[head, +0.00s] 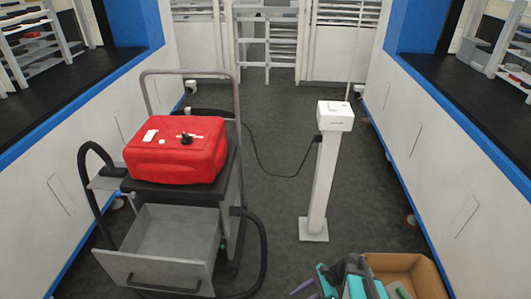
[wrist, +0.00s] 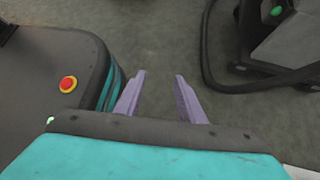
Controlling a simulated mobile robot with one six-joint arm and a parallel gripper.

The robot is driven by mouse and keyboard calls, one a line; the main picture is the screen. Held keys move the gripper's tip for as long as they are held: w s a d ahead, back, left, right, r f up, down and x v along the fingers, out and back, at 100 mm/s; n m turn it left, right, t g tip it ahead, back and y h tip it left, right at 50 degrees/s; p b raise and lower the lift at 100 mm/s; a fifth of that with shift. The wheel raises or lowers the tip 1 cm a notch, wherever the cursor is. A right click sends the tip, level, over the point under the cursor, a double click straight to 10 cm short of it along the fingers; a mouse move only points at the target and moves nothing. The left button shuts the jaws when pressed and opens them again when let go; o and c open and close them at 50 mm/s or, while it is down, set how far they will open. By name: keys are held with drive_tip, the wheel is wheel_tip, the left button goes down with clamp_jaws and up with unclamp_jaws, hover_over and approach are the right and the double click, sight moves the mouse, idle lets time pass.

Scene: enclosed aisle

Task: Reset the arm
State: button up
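My arm is folded low at the bottom of the head view, right of the grey cart (head: 165,250). My gripper (head: 305,288) shows only in part there, with a purple finger at the lower edge of the picture. In the wrist view, the two purple fingers of my gripper (wrist: 160,76) stand apart with bare grey floor between them. Nothing is held. A dark part of my own body with a red button lies left of the fingers.
The cart has an open, empty-looking drawer and a red bag (head: 175,150) on top. A black hose (wrist: 215,75) loops beside it. A white post (head: 320,185) stands right of centre. An open cardboard box (head: 425,275) lies at lower right. Floor between cart and post is clear except for a cable.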

drive_tip(key=s+a+r+n+g+h+p, duration=0.1)
drive_tip(key=s+a+n+g+h+p, duration=0.1)
drive_tip(key=s+n+p, duration=0.3)
drive_tip(key=s+a+n+g+h, duration=0.1)
drive_tip(key=s+n+g+h, duration=0.15)
drive_tip(key=s, duration=0.55)
drive_tip(key=s+d+f+n+t+h, duration=0.1)
drive_tip(key=s+d+n+h, duration=0.1)
drive_tip(key=d+n+h, duration=0.2)
drive_tip(key=d+n, duration=0.3)
drive_tip(key=n, duration=0.3)
drive_tip(key=shift+d+h+p, duration=0.3)
drive_tip(key=shift+h, duration=0.05)
drive_tip(key=shift+c, duration=0.6)
drive_tip(key=shift+s+d, duration=0.1)
